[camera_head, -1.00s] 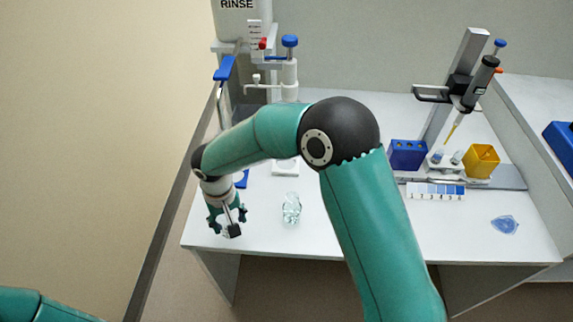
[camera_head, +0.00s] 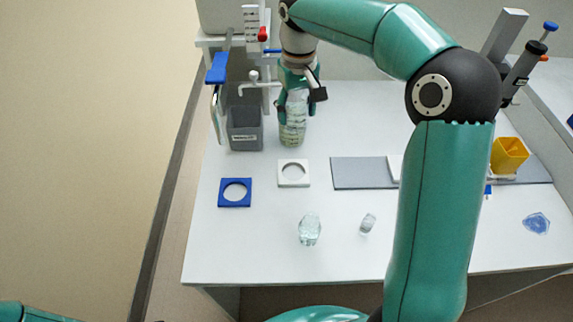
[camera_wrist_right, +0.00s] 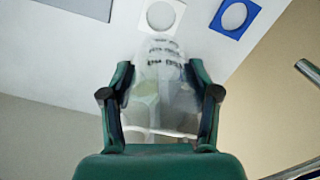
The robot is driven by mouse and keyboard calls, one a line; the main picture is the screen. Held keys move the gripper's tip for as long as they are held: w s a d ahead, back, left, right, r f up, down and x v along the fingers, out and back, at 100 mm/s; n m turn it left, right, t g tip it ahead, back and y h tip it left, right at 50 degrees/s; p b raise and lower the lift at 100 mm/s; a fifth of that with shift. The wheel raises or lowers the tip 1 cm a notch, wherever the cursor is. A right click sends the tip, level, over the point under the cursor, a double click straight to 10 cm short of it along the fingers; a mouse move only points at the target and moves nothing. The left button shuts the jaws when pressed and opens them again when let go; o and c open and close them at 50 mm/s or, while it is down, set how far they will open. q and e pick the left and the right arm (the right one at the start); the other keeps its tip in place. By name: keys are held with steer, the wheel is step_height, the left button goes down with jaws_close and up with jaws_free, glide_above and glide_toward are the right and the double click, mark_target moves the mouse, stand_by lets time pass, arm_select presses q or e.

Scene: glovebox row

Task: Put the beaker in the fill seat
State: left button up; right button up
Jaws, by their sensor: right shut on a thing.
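A clear beaker (camera_head: 292,130) with dark printed markings is held upright at the back left of the bench; it also shows in the right wrist view (camera_wrist_right: 158,72). My right gripper (camera_head: 300,101) is shut around its upper part, with one finger on each side in the wrist view (camera_wrist_right: 160,94). A white square plate with a round opening (camera_head: 281,182) lies in front of the beaker. A blue square plate with a round opening (camera_head: 225,200) lies to its left. I cannot tell which one is the fill seat. My left gripper is out of view.
A grey open bin (camera_head: 245,143) stands just left of the beaker. Clear glass pieces (camera_head: 309,230) (camera_head: 368,223) stand or lie near the front. A blue-handled lever (camera_head: 216,68) is close on the left. A yellow box (camera_head: 509,154) is at right.

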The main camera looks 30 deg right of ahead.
step_height(320, 180, down, 19)
steer(key=shift+a+b, duration=0.1)
steer(key=shift+b, duration=0.25)
steer(key=o, duration=0.9)
steer(key=shift+f, duration=0.1)
steer(key=shift+o, duration=0.2)
step_height(320, 180, up, 12)
stand_by(0.5)
